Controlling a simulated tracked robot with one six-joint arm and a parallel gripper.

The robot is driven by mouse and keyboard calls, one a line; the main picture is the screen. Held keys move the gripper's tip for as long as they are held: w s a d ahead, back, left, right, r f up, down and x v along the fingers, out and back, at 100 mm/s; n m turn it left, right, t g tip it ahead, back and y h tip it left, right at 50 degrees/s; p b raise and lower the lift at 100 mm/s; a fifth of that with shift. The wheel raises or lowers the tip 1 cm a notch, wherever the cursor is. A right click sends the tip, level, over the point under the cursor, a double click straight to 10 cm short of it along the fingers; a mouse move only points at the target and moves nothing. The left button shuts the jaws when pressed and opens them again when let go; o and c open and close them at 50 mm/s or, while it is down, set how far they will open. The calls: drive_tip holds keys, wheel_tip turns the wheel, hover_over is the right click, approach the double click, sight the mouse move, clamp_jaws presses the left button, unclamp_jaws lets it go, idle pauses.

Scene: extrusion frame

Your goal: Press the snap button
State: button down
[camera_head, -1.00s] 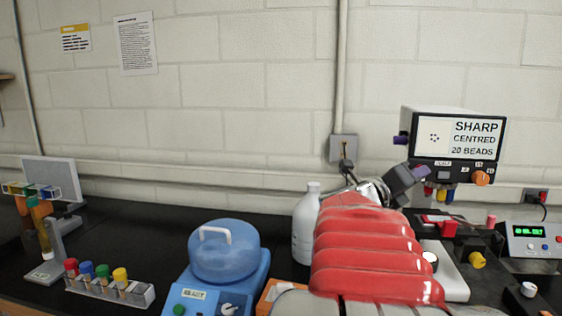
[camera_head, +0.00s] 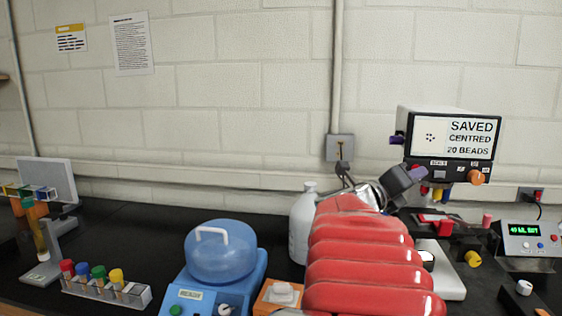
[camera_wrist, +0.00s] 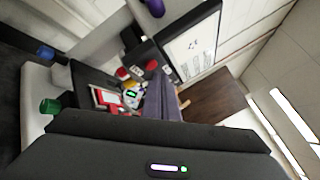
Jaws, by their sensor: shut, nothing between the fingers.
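The microscope-style display box (camera_head: 450,140) stands at the right, with a white screen that reads "SAVED CENTRED 20 BEADS". Small buttons (camera_head: 456,174) sit on its dark lower panel, beside an orange knob (camera_head: 476,177). I cannot read for certain which button is the snap button. My gripper (camera_head: 419,173) is shut and empty, with its purple fingertips close to the lower left of the box. I cannot tell whether they touch it.
A blue-lidded machine (camera_head: 221,255), a white bottle (camera_head: 301,228) and a rack of coloured caps (camera_head: 105,285) stand left of my red arm. A device with a green readout (camera_head: 528,236) is at the far right.

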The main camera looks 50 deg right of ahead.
drive_tip(key=shift+s+a, duration=0.1)
drive_tip(key=shift+a, duration=0.05)
drive_tip(key=s+a, duration=0.1)
drive_tip(key=a, duration=0.1)
drive_tip(key=s+a, duration=0.1)
drive_tip(key=a, duration=0.1)
drive_tip(key=shift+s+a, duration=0.1)
drive_tip(key=shift+s, duration=0.2)
idle(0.5)
idle(0.6)
